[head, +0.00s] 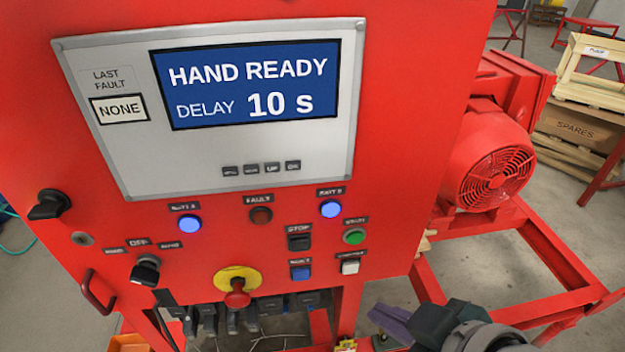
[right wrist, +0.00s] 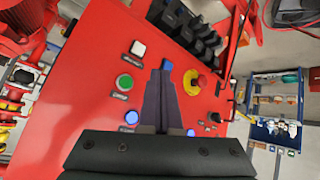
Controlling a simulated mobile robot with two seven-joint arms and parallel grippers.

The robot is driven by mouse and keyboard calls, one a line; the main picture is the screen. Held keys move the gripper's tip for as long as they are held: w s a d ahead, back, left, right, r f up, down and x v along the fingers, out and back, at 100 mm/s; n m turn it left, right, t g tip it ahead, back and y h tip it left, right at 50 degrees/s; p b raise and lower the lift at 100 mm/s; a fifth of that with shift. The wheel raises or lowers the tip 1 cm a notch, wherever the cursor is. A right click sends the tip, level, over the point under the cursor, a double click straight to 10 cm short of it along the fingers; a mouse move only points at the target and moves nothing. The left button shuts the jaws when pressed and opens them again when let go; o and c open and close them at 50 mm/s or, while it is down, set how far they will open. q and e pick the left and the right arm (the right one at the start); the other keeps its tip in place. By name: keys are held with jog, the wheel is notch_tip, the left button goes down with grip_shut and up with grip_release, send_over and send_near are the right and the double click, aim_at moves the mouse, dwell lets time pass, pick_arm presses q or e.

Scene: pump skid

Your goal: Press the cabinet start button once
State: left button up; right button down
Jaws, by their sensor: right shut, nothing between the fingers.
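The green round start button (head: 354,236) sits at the lower right of the red cabinet front (head: 403,130), under a small label. In the right wrist view the green button (right wrist: 124,82) is left of my fingers and unobstructed. My right gripper (head: 383,314) is at the bottom right of the head view, below the button and apart from it. Its purple fingers are shut and empty; they also show in the right wrist view (right wrist: 164,85), over the panel. The display (head: 250,85) reads HAND READY, DELAY 10 s. My left gripper is not in view.
Close to the start button are a black stop button (head: 299,240), a white button (head: 350,266) and a blue button (head: 301,273). A red emergency mushroom button (head: 237,296) projects from the panel. A red motor (head: 490,165) and frame stand at right.

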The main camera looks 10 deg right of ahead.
aim_at(355, 237)
jog(key=shift+w+a+f, duration=0.1)
jog(key=shift+w+f, duration=0.05)
jog(key=w+b, duration=0.4)
jog(key=w, duration=0.4)
jog(key=shift+w, duration=0.4)
jog(key=shift+w+a, duration=0.1)
jog(key=shift+w, duration=0.05)
dwell(1.9)
jog(key=shift+w, duration=0.25)
